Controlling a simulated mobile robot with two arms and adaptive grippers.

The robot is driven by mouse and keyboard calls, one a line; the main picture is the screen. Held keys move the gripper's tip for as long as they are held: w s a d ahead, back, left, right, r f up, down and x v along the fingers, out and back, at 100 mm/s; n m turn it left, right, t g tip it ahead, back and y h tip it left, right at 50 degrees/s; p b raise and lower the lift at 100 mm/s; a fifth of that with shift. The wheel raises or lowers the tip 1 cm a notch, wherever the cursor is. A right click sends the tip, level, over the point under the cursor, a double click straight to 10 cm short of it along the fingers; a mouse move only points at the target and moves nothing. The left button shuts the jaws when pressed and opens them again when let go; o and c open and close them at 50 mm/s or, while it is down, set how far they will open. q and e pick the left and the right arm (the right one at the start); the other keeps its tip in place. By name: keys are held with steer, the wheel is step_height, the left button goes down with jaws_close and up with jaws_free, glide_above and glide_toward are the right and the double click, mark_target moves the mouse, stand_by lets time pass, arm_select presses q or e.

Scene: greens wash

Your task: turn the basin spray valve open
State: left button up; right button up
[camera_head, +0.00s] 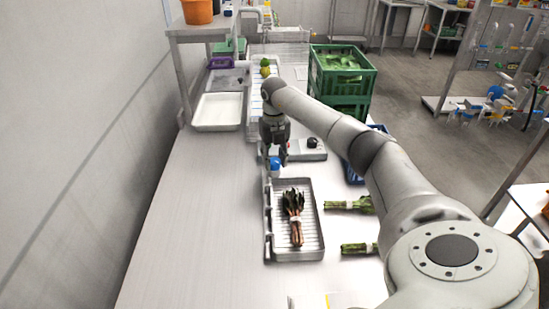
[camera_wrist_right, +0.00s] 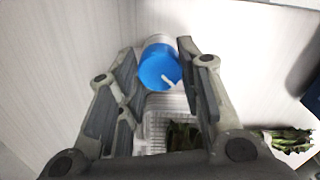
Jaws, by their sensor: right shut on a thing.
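The spray valve has a round blue knob (camera_head: 275,166) at the far left corner of the wash basin (camera_head: 317,200). In the right wrist view the blue knob (camera_wrist_right: 157,68) shows a white pointer mark slanting down to the right. My right gripper (camera_head: 275,157) comes down over the knob from above. In the wrist view its two fingers (camera_wrist_right: 157,48) stand on either side of the knob, shut on it. The fingers hide part of the knob in the head view. My left gripper is not in view.
A bunch of greens with reddish stems (camera_head: 296,222) lies in the basin. Two green bunches (camera_head: 350,205) (camera_head: 357,248) lie to its right. A white tray (camera_head: 218,112) and green crates (camera_head: 342,72) stand farther back. The table's left side is clear.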

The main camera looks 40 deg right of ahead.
mark_target(274, 160)
steer(key=n, duration=0.4)
steer(key=shift+n, duration=0.4)
steer(key=n, duration=0.4)
steer(key=shift+b, duration=0.3)
steer(key=n, duration=0.5)
steer(key=shift+n+b, duration=0.3)
steer(key=shift+n, duration=1.5)
steer(key=o, duration=1)
steer(key=shift+o, duration=0.2)
steer(key=shift+r, duration=0.1)
step_height(274, 160, up, 12)
